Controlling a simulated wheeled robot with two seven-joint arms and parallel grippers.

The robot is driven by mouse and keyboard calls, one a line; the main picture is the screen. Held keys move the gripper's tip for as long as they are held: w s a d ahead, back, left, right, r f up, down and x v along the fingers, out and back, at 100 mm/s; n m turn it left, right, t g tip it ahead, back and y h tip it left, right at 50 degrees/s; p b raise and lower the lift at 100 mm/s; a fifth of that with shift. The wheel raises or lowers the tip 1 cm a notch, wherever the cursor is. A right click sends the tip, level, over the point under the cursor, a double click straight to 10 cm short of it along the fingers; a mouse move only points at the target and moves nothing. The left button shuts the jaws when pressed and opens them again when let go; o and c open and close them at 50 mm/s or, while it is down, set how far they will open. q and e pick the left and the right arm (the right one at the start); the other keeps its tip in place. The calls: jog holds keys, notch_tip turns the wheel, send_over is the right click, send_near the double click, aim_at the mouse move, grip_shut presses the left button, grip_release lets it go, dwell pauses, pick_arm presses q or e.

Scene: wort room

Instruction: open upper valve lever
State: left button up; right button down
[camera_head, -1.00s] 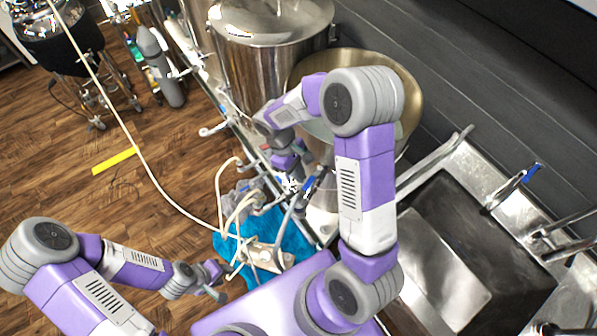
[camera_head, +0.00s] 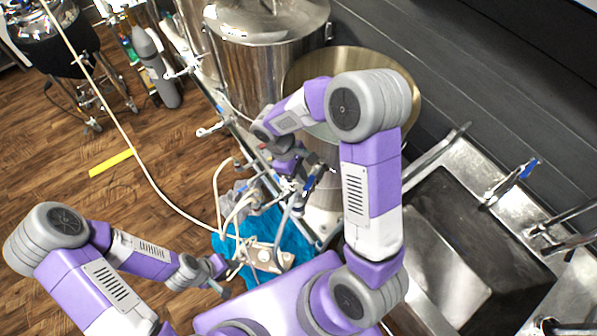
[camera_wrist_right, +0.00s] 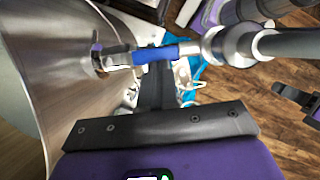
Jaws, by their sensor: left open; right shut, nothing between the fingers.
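The blue valve lever (camera_wrist_right: 155,55) runs across the right wrist view, between a fitting on the steel kettle (camera_wrist_right: 62,70) and a round pipe fitting (camera_wrist_right: 228,45). My right gripper (camera_wrist_right: 156,74) is shut and empty; its dark fingers reach up to the lever's lower edge. Whether they touch it is unclear. A small blue lever (camera_head: 308,186) shows there among the fittings. My left gripper (camera_head: 220,277) is open, low at the left, away from the valves.
A tall lidded kettle (camera_head: 262,60) stands behind the open pot (camera_head: 405,95). Pale hoses (camera_head: 150,175) and a pump (camera_head: 265,256) on a blue cloth (camera_head: 226,246) crowd the area below the valves. A steel sink (camera_head: 450,245) is at right.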

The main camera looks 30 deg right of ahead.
pick_arm(q)
jog(key=shift+w+a+r, duration=0.15)
jog(key=shift+w, duration=0.25)
pick_arm(e)
jog(key=w+a+r, duration=0.4)
jog(key=w+r, duration=0.1)
jog(key=r, duration=0.4)
jog(key=shift+w+a+r, duration=0.15)
jog(key=shift+w+a, duration=0.2)
